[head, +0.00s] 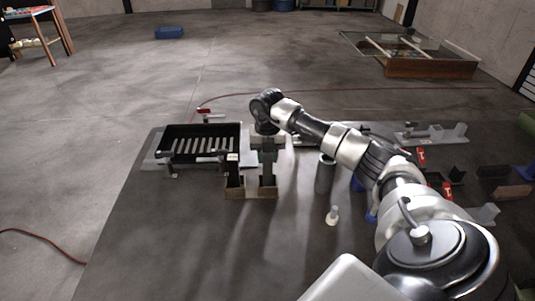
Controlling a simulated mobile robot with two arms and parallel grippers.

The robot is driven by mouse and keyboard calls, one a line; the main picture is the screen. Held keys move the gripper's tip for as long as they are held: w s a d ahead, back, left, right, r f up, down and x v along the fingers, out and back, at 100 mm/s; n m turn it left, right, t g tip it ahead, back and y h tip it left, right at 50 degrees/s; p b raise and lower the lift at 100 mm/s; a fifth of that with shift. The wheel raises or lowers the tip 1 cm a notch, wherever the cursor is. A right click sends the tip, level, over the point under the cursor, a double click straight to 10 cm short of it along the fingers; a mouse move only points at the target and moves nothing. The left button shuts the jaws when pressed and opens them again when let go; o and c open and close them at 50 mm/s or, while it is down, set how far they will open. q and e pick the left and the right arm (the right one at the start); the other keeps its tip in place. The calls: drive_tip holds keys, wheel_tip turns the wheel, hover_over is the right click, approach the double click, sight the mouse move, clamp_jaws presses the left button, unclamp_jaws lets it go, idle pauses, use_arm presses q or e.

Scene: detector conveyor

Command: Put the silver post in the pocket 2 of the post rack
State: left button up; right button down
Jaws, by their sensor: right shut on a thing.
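My right arm reaches in from the right, and its gripper (266,150) points down over a small stand with dark uprights and a tan base (251,193). This stand may be the post rack; its pockets are too small to tell apart. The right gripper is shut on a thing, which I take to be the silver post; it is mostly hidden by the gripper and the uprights. I cannot tell whether the post touches the stand. My left gripper is not in view.
A black tray with pale slats (200,127) stands left of the stand. A grey cylinder (323,178) and a small white peg (332,214) stand to the right. Brackets and red-marked fixtures (447,191) crowd the right side. The table's front left (160,245) is clear.

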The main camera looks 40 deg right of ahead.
drive_tip(key=shift+f, duration=0.15)
drive_tip(key=c, duration=0.8)
unclamp_jaws()
wheel_tip(320, 180, up, 11)
drive_tip(key=shift+b, duration=1.1)
drive_tip(key=shift+r, duration=0.7)
